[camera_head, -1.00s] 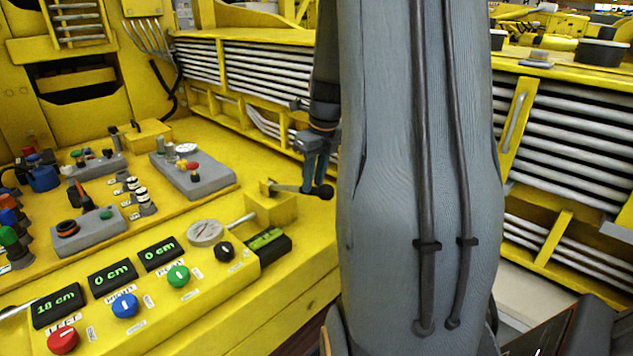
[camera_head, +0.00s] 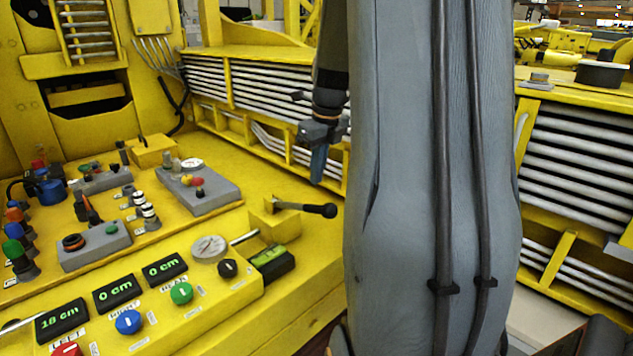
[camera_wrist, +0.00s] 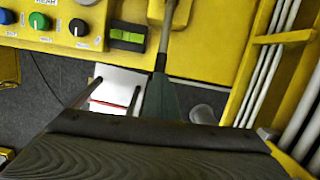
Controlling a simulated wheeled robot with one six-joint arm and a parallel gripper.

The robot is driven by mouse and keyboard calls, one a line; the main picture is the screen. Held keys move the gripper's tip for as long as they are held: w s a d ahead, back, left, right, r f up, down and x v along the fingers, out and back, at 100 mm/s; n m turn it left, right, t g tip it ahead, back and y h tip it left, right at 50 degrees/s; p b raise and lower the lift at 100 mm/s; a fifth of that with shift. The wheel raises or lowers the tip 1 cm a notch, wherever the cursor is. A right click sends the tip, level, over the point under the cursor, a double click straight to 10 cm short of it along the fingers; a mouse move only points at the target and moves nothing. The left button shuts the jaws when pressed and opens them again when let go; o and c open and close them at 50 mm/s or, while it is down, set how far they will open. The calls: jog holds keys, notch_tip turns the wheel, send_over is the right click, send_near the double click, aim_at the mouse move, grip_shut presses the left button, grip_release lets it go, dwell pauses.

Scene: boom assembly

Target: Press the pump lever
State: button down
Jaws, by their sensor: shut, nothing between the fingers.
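The pump lever (camera_head: 305,208) is a metal rod with a black knob. It sticks out to the right from a yellow block on the console, nearly level with a slight droop. My gripper (camera_head: 318,182) points down above the knob in the head view, with a small gap in the picture between its blue-grey tips and the knob. The fingers look shut and empty. In the wrist view the lever rod (camera_wrist: 167,35) runs down from the top toward my gripper (camera_wrist: 161,80), whose dark fingers overlap its end. Contact cannot be told there.
Yellow frames with metal pipes (camera_head: 580,160) stand behind and right. My grey arm hides the middle.

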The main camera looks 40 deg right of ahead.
jog(key=w+a+r+n+g+h+b, duration=0.1)
jog(key=w+r+n+g+h+b, duration=0.1)
jog(key=r+n+b, duration=0.5)
jog(key=shift+w+a+r+n+g+h+b, duration=0.15)
jog(key=shift+w+a+n+g+h+b, duration=0.4)
jog(key=shift+n+b, duration=3.1)
jog(key=shift+w+d+n+g+y+p, duration=0.1)
jog(key=shift+n+g+y+p, duration=0.05)
jog(key=shift+n+p, duration=0.45)
jog(key=shift+d+n+g+y+p, duration=0.1)
jog(key=shift+n+p, duration=0.45)
jog(key=p, duration=0.4)
send_over(314, 205)
jog(key=x, duration=0.4)
jog(key=w+a+x, duration=0.1)
jog(key=x, duration=0.3)
jog(key=a+x, duration=0.1)
jog(key=x, duration=0.3)
jog(key=shift+w+a+f, duration=0.25)
jog(key=shift+f, duration=0.15)
jog(key=shift+s+f, duration=0.1)
jog(key=shift+f, duration=0.45)
